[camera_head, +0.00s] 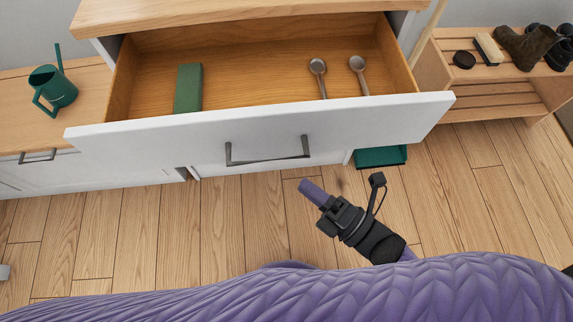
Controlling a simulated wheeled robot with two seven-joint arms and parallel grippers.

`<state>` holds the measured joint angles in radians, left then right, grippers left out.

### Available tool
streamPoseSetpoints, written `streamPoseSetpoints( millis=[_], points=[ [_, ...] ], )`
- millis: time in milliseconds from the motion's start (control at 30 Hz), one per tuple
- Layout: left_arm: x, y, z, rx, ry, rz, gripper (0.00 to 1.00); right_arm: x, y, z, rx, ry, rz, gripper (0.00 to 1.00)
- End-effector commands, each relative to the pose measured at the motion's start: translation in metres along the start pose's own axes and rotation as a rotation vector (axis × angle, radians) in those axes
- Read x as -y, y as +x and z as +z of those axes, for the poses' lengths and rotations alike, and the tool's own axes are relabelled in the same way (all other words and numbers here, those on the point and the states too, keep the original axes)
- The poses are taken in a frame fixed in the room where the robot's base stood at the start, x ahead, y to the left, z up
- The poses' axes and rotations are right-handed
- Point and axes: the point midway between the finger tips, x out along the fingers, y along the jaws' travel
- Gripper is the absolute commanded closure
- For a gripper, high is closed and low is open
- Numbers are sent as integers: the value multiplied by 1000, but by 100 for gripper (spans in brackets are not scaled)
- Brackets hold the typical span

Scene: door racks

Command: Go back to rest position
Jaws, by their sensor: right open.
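My right gripper (346,207) is black and open. It hangs above the wooden floor, in front of the open drawer (135,130) and below its handle (267,153). A short purple cylinder (313,192) shows at its far left side; I cannot tell whether it is part of my arm. My left gripper is not in view. In the drawer lie a green block (188,88) on the left and two spoon-like metal utensils (318,74) on the right.
A green watering can (53,90) stands on the low cabinet at left. A wooden rack (490,100) at right holds boots (527,47) and a brush (489,48). A green tray-like item (381,157) lies beneath the drawer. Floor around my gripper is clear.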

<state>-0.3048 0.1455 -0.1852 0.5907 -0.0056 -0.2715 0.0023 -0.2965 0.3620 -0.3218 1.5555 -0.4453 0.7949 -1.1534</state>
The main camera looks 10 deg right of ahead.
Motion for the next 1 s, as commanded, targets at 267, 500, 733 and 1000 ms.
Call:
streamPoseSetpoints(
  millis=[267, 500, 733, 1000],
  points=[
    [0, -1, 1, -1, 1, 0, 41, 0, -11, 0, -1, -1, 0, 48],
    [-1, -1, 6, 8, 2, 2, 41, 0, -11, 0, 1, 1, -1, 48],
    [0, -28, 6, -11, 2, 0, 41, 100, -80, 17, 411, 577, -475, 48],
    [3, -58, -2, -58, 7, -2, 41, 174, -286, -84, 1447, 1402, -1044, 48]
  ],
)
